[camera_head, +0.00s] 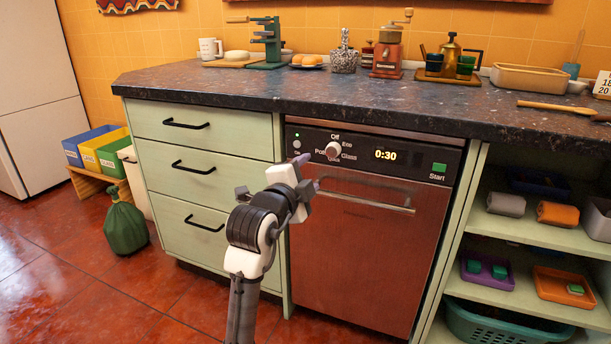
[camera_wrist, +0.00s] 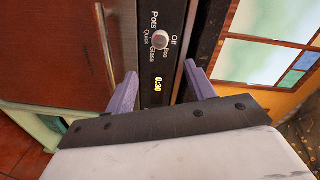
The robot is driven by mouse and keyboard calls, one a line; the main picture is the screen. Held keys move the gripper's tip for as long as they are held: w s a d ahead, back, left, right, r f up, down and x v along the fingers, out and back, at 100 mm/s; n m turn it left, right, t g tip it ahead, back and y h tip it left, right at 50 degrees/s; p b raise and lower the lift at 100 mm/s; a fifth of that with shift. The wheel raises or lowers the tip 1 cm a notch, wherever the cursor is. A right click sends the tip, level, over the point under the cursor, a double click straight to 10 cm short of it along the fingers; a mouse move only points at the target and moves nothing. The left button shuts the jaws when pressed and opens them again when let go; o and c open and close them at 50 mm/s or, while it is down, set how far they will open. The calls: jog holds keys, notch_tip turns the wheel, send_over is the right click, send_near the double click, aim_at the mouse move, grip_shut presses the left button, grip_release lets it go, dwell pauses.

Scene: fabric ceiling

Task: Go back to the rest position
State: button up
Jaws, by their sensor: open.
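My gripper (camera_head: 308,172) is in front of the dishwasher (camera_head: 350,260), near the upper left of its front. Its two purple fingers are apart with nothing between them. In the wrist view my gripper (camera_wrist: 158,92) points toward the dishwasher's control panel, with the dial (camera_wrist: 160,41) beyond the fingertips. The dial (camera_head: 333,150) also shows just right of my gripper in the head view. The display (camera_head: 386,155) reads 0:30, and a green Start button (camera_head: 439,167) is at the panel's right. The dishwasher door is shut.
The dishwasher handle (camera_head: 365,195) sticks out below the panel. A dark countertop (camera_head: 230,90) overhangs above, with kitchen items along the back. Closed drawers (camera_head: 200,175) are on the left and open shelves (camera_head: 530,232) on the right. A green bag (camera_head: 126,228) stands on the red tiled floor (camera_head: 120,290).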

jog(key=shift+s+a, duration=0.1)
jog(key=shift+s, duration=0.15)
jog(key=shift+r, duration=0.1)
